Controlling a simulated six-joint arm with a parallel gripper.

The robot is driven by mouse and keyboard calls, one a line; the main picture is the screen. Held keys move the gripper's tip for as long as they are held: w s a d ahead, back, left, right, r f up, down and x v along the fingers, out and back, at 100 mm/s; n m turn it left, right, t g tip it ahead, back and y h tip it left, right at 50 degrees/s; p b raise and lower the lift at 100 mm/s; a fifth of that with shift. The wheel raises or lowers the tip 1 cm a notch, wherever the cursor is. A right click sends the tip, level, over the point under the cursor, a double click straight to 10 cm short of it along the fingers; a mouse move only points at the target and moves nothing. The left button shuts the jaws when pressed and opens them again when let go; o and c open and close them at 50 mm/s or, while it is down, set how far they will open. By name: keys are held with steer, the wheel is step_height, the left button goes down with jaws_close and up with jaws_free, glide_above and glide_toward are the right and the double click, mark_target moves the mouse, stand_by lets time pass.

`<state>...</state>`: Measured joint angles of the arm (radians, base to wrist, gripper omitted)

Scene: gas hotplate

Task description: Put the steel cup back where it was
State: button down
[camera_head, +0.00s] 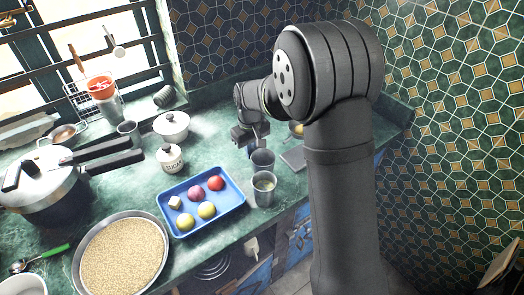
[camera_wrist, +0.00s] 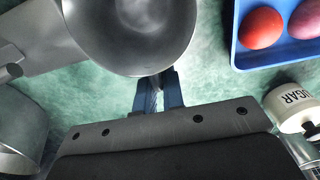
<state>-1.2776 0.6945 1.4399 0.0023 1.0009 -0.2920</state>
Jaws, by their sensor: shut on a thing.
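My gripper (camera_head: 250,138) is shut on the near rim of a grey steel cup (camera_wrist: 130,40); its blue fingers (camera_wrist: 158,90) meet the rim in the wrist view. In the head view the cup (camera_head: 262,161) hangs or stands upright just below my gripper. Its inside looks empty where it shows. I cannot tell whether its base touches the counter.
A blue tray (camera_head: 232,205) with fruit lies left of the cups. A sugar jar (camera_head: 170,158) and a lidded white pot (camera_head: 171,127) stand behind it. A flat grey plate (camera_head: 294,158) lies to the right. Green counter (camera_head: 215,150) is bare between jar and cups.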

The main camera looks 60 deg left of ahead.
mark_target(262, 150)
steer(key=shift+f, duration=0.65)
steer(key=w, duration=0.4)
steer(key=shift+f, duration=0.6)
steer(key=shift+f, duration=0.15)
steer(key=c, duration=1.5)
jaws_free()
steer(key=shift+c, duration=0.2)
step_height(262, 150, up, 12)
